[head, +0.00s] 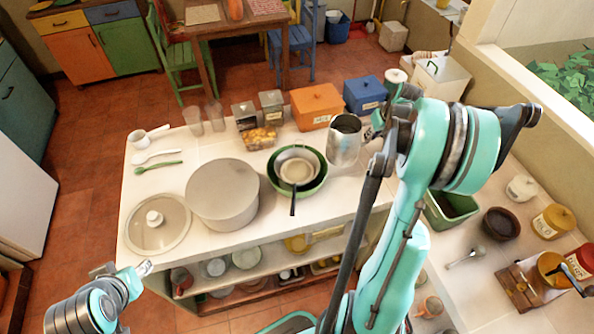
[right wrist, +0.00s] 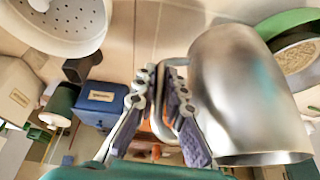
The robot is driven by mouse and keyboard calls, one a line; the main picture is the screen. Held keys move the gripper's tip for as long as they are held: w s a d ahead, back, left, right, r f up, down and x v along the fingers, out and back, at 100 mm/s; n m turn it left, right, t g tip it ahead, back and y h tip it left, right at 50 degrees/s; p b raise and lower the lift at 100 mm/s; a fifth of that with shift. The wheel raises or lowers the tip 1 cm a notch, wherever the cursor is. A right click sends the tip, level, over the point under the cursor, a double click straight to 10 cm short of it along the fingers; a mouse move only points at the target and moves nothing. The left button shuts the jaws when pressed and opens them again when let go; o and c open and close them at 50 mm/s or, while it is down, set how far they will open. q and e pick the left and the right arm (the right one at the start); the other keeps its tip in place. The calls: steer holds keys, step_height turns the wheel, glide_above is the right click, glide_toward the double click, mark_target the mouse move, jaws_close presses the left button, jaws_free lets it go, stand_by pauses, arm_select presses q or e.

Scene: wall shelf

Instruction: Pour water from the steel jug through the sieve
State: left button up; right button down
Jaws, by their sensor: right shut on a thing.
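The steel jug (head: 344,143) is near the right end of the white counter, mouth up. My right gripper (head: 374,131) is at its right side, shut on the handle. In the right wrist view the jug (right wrist: 245,95) fills the right half and the fingers (right wrist: 165,112) close around its handle. I cannot tell whether its base touches the counter. The sieve (head: 298,168) rests in a green bowl (head: 318,184) left of the jug, its dark handle towards me. My left gripper (head: 142,269) is at lower left, apart from the counter; its jaw opening is unclear.
A large round pot (head: 222,193) and a glass lid (head: 158,223) stand left of the bowl. Glasses, jars, an orange box (head: 315,105) and a blue box (head: 363,94) line the back edge. A green tray (head: 450,210) is on the right counter.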

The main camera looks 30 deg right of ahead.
mark_target(361, 124)
steer(key=shift+r, duration=0.15)
steer(key=shift+w+a+r+n+g+h+p, duration=0.15)
steer(key=shift+a+r+h+p, duration=0.25)
steer(key=shift+r+h+p, duration=0.25)
steer(key=shift+w+a+r+n+g+h+p, duration=0.1)
steer(key=shift+a+r+n+h+p, duration=0.1)
steer(key=shift+a+r+h+p, duration=0.4)
steer(key=shift+w+a+r+n+g+h+p, duration=0.1)
steer(key=shift+a+r+n+g+h+p, duration=0.1)
steer(key=shift+r+h+p, duration=0.4)
steer(key=shift+w+a+r+g+h, duration=0.15)
steer(key=shift+a+r+h, duration=0.3)
steer(key=shift+a+h, duration=0.15)
steer(key=shift+w+a+r+g+h, duration=0.1)
steer(key=shift+w+a+r+h, duration=0.05)
steer(key=shift+a+r+h, duration=0.45)
steer(key=shift+f, duration=0.15)
steer(key=shift+n, duration=0.25)
